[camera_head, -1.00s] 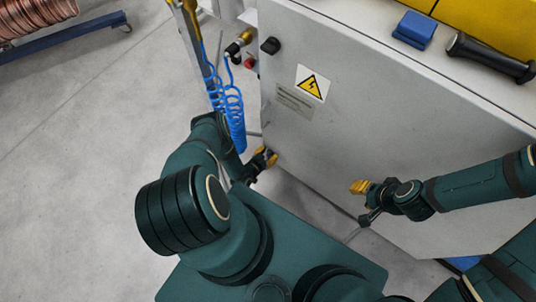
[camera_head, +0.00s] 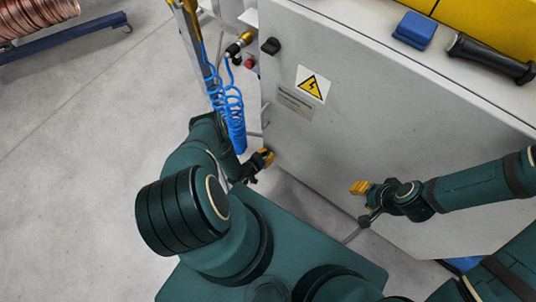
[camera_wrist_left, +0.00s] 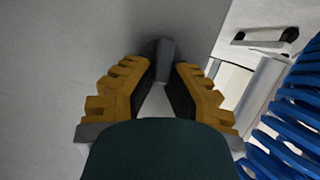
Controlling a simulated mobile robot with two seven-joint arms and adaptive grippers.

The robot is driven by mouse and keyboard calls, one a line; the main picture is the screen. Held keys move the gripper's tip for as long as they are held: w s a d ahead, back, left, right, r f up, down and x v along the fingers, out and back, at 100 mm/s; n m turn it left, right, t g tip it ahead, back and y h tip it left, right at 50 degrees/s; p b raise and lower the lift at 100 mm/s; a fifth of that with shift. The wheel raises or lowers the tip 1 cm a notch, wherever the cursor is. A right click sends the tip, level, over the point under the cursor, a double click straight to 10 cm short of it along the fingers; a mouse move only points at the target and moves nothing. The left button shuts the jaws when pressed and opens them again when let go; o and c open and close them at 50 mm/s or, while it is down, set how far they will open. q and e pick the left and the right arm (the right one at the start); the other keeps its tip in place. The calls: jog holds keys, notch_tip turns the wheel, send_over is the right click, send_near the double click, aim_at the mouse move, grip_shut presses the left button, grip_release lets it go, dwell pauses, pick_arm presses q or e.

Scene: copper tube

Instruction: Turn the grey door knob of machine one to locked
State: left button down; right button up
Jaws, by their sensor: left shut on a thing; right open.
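Machine one's light grey cabinet door (camera_head: 340,150) fills the middle of the head view. My left gripper (camera_head: 264,157) is low at the cabinet's left edge, its yellow fingers against the door. In the left wrist view, the fingers of my left gripper (camera_wrist_left: 168,85) are shut on the grey door knob (camera_wrist_left: 166,58), which sticks up between their tips. The knob is hidden in the head view. I cannot tell its marked position. My right gripper (camera_head: 360,188) is open and empty, in front of the door's lower right part.
A coiled blue hose (camera_head: 232,110) hangs left of the cabinet, close to my left arm; it also shows in the left wrist view (camera_wrist_left: 298,110). A black knob (camera_head: 271,46) and a warning sign (camera_head: 313,84) are higher on the cabinet. Open floor (camera_head: 80,180) lies at left.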

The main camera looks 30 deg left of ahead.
pick_arm(q)
jog(key=shift+a+f+n+h, duration=0.1)
jog(key=shift+a+n+h, duration=0.1)
jog(key=shift+n+h, duration=0.55)
jog(key=shift+a+f+n+h, duration=0.1)
jog(key=shift+a+n+h, duration=0.1)
jog(key=shift+n+h, duration=0.55)
jog(key=shift+n, duration=0.3)
jog(key=c, duration=1)
grip_release()
jog(key=shift+w, duration=0.1)
jog(key=v, duration=1.2)
jog(key=shift+d, duration=0.15)
